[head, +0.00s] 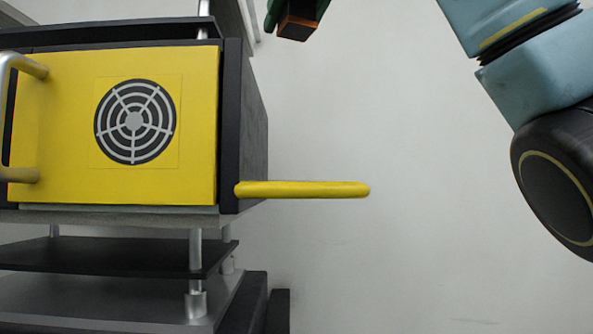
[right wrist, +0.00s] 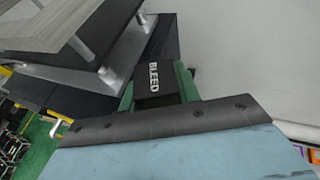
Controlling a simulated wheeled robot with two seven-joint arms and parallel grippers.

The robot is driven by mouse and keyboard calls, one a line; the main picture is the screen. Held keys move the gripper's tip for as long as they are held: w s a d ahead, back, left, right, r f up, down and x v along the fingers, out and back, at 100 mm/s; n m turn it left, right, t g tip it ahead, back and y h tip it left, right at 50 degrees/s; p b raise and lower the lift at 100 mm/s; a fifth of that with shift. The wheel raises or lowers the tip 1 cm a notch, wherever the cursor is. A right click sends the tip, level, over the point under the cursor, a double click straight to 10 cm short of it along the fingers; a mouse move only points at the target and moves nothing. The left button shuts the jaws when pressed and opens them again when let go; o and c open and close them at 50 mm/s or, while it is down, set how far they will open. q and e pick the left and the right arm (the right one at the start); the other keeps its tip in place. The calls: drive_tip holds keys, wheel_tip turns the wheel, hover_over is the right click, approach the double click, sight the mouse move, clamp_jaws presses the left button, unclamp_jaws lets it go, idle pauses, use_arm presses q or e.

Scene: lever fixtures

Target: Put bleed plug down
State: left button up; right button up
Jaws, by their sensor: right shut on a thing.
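The bleed plug (right wrist: 156,78) is a black block with white "BLEED" lettering in the right wrist view. My right gripper (right wrist: 158,88) is shut on it, with a green finger on each side. In the head view, the right gripper (head: 291,18) shows only in part at the top edge, with green finger parts around a block with dark and orange faces, the bleed plug (head: 297,27). The gripper is apart from the yellow-fronted unit, above and to the right of it in the picture. My left gripper is not in view.
The yellow-fronted unit (head: 60,110) has a round black grille. A yellow lever (head: 305,189) sticks out from its right side. Dark shelves (head: 120,258) on silver posts lie below. The pale floor or wall on the right looks clear.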

wheel_tip(320, 180, down, 12)
drive_tip(key=b, duration=0.4)
drive_tip(key=shift+w+d+f, duration=0.1)
drive_tip(key=shift+f+b, duration=0.8)
drive_tip(key=shift+f, duration=1.6)
drive_tip(key=shift+f, duration=0.15)
drive_tip(key=o, duration=0.7)
drive_tip(key=shift+r, duration=0.25)
drive_tip(key=b+v, duration=0.1)
drive_tip(key=v, duration=1.1)
